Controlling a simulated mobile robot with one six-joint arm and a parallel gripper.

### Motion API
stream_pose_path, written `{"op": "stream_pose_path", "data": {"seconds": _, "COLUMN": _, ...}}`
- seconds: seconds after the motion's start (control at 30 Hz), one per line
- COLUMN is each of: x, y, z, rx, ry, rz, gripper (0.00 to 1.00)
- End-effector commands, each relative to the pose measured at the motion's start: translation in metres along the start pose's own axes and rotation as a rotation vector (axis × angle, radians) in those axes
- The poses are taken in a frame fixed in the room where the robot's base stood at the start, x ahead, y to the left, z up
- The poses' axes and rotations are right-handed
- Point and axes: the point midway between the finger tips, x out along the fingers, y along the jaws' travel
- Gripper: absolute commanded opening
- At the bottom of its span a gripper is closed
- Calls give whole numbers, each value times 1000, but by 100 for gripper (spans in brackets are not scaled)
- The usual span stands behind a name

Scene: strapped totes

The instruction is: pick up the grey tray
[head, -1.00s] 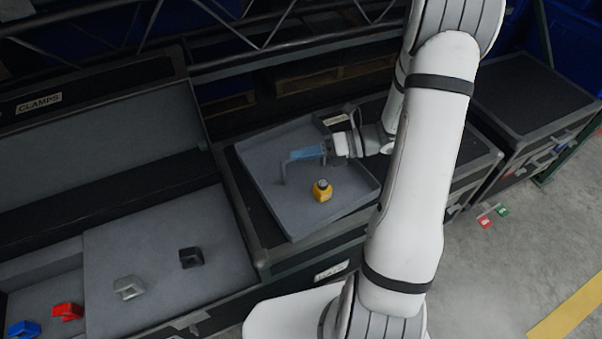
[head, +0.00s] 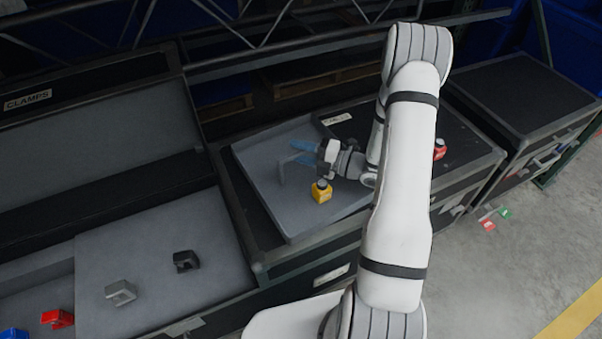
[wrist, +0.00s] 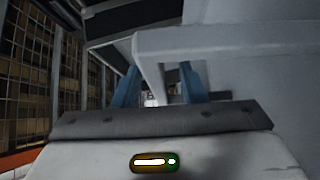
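A yellow bottle with a dark cap (head: 321,191) stands on the tray. My gripper (head: 297,152) is over the tray, its two blue fingers spread apart near the handle. In the wrist view, a pale grey bar and post (wrist: 150,75) of the handle show in front of and between the fingers. I cannot tell whether they touch, and the right of the tray is hidden behind my arm.
An open case labelled CLAMPS (head: 28,101) stands at left, holding a black clamp (head: 186,260), a grey clamp (head: 120,292), and a red clamp (head: 57,318). A red object (head: 440,149) is on the middle case. Another closed case (head: 520,90) stands at right.

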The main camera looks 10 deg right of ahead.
Motion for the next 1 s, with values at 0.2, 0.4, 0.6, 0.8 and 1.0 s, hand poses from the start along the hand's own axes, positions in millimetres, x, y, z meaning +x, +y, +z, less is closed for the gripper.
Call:
{"op": "stream_pose_path", "data": {"seconds": 0.2, "x": 12, "y": 0, "z": 0, "rx": -1, "ry": 0, "rz": 0, "gripper": 38}}
{"op": "stream_pose_path", "data": {"seconds": 0.4, "x": 12, "y": 1, "z": 0, "rx": -1, "ry": 1, "rz": 0, "gripper": 34}}
{"op": "stream_pose_path", "data": {"seconds": 0.6, "x": 12, "y": 0, "z": 0, "rx": -1, "ry": 1, "rz": 0, "gripper": 18}}
{"op": "stream_pose_path", "data": {"seconds": 0.8, "x": 13, "y": 0, "z": -1, "rx": -1, "ry": 2, "rz": -1, "gripper": 1}}
{"op": "stream_pose_path", "data": {"seconds": 1.0, "x": 13, "y": 0, "z": -1, "rx": -1, "ry": 2, "rz": -1, "gripper": 0}}
